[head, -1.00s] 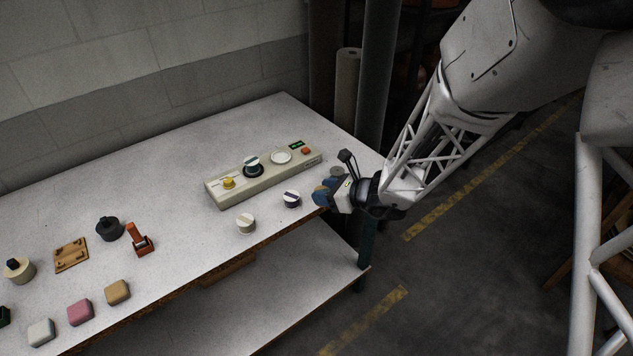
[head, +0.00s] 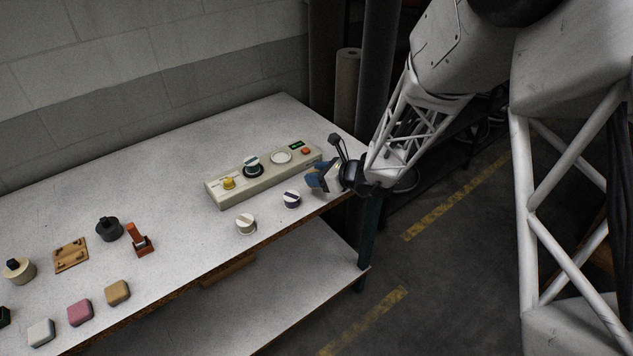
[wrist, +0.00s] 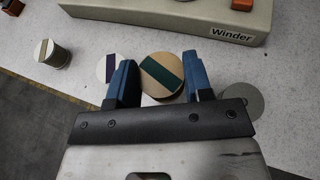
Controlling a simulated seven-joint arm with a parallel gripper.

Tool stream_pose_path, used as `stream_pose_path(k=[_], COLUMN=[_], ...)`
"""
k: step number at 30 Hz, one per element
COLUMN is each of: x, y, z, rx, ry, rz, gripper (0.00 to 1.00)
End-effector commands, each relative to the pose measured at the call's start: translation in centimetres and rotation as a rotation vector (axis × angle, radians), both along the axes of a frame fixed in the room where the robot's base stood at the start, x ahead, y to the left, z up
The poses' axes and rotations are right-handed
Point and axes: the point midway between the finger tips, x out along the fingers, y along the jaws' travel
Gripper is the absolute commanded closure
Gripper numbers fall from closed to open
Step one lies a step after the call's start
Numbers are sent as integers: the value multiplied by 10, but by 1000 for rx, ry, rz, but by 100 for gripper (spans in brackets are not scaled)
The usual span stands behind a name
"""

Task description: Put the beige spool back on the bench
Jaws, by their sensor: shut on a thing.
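The beige spool (wrist: 160,88) has a round top with a dark green stripe. It sits between the two blue fingers of my gripper (wrist: 160,64) in the wrist view, and the gripper is shut on it. In the head view my gripper (head: 318,181) is over the right end of the bench (head: 150,200), near the front edge, and hides the spool. I cannot tell whether the spool touches the bench top. A white spool with a dark purple stripe (head: 291,199) stands just left of my gripper; it also shows in the wrist view (wrist: 106,68).
Another pale spool (head: 246,224) stands farther left. A flat grey disc (wrist: 241,102) lies right of the fingers. Blocks and small tools occupy the bench's left part.

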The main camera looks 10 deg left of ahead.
Motion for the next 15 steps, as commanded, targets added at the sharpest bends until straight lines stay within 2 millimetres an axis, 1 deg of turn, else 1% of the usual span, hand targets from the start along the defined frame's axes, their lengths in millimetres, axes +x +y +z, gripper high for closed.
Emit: stream_pose_path(k=[6,12,15], x=[8,8,8], y=[3,3,3], z=[-1,-25,-33], rx=[0,-1,-1], ry=[0,2,2], rz=[0,1,0], gripper=[79,79,79])
